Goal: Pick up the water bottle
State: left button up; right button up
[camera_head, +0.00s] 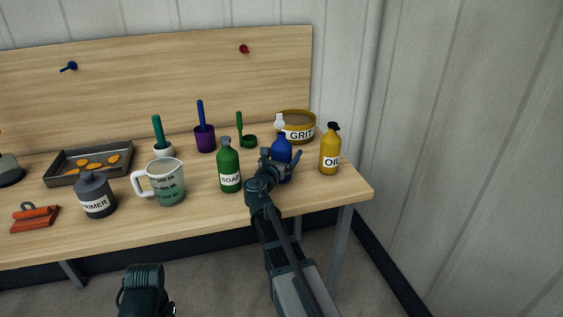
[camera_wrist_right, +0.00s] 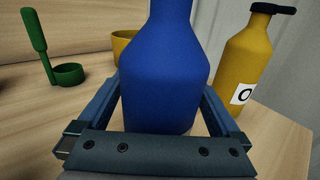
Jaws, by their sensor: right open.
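The water bottle (camera_head: 281,153) is blue with a pale cap and stands upright near the right end of the wooden table. In the right wrist view the blue bottle (camera_wrist_right: 159,80) fills the middle, its top cut off by the frame. My right gripper (camera_head: 279,163) reaches in from the front at the bottle, and its fingers (camera_wrist_right: 160,115) lie on either side of the lower body. The jaws are open, and I cannot tell if either finger touches the bottle. A dark part of my own arm shows at the bottom of the head view, but no left gripper fingers are visible.
A yellow OIL bottle (camera_head: 330,152) stands close on the right and a green SOAP bottle (camera_head: 229,168) on the left. A GRIT tub (camera_head: 297,128) and a green scoop (camera_head: 247,139) are behind. The table (camera_head: 330,188) ends just right of the OIL bottle.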

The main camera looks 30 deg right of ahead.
grip_shut()
dwell(0.4)
pick_arm(q)
jog(key=shift+r+p, duration=0.4)
pick_arm(e)
jog(key=shift+r, duration=0.4)
